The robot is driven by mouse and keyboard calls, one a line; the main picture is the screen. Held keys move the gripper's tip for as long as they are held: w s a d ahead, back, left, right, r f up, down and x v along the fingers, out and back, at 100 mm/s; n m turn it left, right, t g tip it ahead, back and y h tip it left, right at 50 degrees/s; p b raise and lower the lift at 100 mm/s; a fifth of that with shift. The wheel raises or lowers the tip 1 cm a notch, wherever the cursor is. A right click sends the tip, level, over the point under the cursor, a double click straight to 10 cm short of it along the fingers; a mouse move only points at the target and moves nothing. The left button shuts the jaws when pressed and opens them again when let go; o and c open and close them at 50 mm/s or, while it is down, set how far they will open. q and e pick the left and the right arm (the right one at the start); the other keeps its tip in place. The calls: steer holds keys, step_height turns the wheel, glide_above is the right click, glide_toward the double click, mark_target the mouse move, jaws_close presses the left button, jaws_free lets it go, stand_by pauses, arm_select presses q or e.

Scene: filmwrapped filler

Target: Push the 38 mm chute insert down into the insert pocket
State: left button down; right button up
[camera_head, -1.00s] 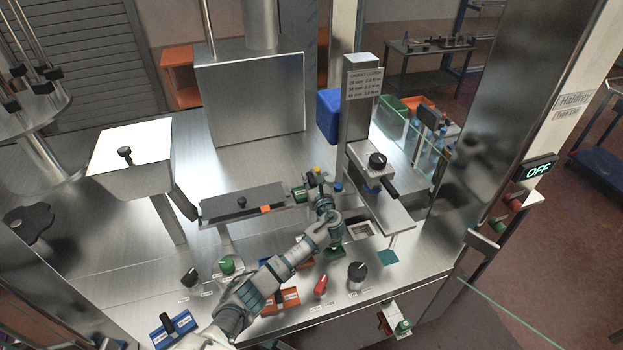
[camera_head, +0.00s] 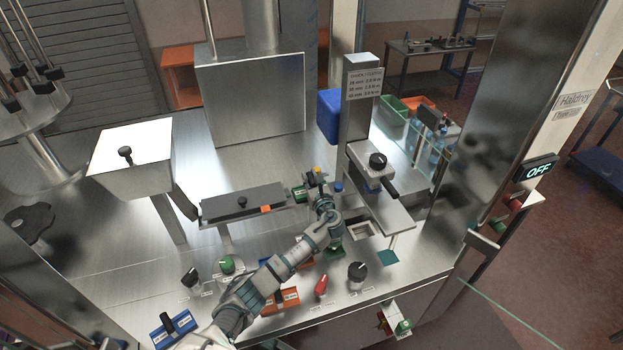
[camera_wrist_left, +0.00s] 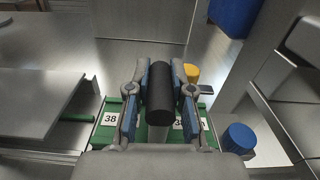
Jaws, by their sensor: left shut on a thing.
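The 38 mm chute insert (camera_wrist_left: 108,122) is a green block with white labels reading 38, at the middle of the left wrist view. Its green left part (camera_head: 299,193) also shows in the head view, at the right end of the long grey tray. A black cylindrical handle (camera_wrist_left: 160,92) stands up over the block. My left gripper (camera_wrist_left: 160,76) is shut on this handle, one finger on each side. In the head view my left gripper (camera_head: 316,187) is partly hidden by its own wrist. The insert pocket is hidden, and I cannot tell how deep the insert sits. My right gripper is not in view.
A yellow knob (camera_wrist_left: 191,72) stands behind the insert and a blue cap (camera_wrist_left: 238,138) at its right. A grey post with a black-knobbed head (camera_head: 376,165) rises at the right. A square opening (camera_head: 361,231) lies below it. Several knobs line the front panel.

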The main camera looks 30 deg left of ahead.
arm_select(q)
steer(key=shift+f, duration=0.7)
steer(key=c, duration=1)
jaws_free()
steer(key=shift+o, duration=0.2)
steer(key=shift+s+d, duration=0.1)
steer(key=v, duration=1.2)
steer(key=shift+f, duration=0.15)
